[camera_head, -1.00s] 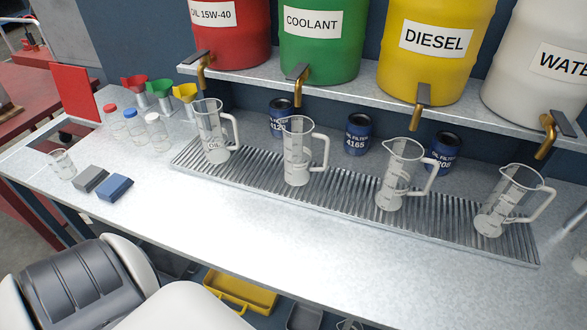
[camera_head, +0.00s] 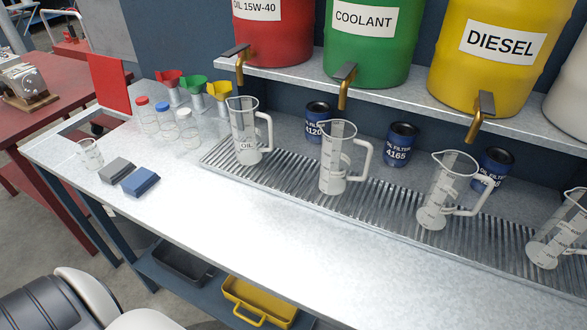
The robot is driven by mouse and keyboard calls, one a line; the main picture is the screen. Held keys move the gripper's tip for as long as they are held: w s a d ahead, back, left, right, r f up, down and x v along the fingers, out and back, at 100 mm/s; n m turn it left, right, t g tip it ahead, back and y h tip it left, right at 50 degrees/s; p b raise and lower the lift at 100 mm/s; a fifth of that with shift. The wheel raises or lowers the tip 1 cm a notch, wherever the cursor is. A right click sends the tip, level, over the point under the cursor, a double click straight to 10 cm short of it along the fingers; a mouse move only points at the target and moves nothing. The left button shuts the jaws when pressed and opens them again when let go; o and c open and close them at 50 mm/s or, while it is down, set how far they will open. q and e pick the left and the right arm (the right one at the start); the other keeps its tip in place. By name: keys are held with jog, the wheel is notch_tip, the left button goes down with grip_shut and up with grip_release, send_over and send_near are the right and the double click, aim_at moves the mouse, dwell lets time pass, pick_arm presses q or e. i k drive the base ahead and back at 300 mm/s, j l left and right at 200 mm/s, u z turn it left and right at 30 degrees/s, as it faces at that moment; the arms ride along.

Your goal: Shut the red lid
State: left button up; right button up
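The red lid (camera_head: 109,82) is a flat square panel at the far left end of the workbench (camera_head: 225,210). It stands upright, open, at the back of a dark opening (camera_head: 98,126) in the bench top. Neither of my grippers shows in the view. Only a grey and white part of my own body shows at the bottom left.
Clear bottles (camera_head: 147,118), funnels (camera_head: 194,88), a glass beaker (camera_head: 89,154) and grey (camera_head: 117,170) and blue (camera_head: 141,181) blocks stand near the opening. Measuring jugs (camera_head: 248,133) stand on a grate at right. The bench's front strip is clear. A red table (camera_head: 35,125) is beyond.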

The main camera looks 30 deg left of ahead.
aim_at(108, 72)
jog(key=i+j+u, duration=0.1)
jog(key=u, duration=0.55)
jog(key=j+z, duration=0.25)
jog(key=j, duration=0.7)
jog(key=j+z, duration=0.2)
jog(key=j, duration=0.75)
jog(key=k+j+z, duration=0.1)
jog(key=j+z, duration=0.15)
jog(key=j, duration=0.7)
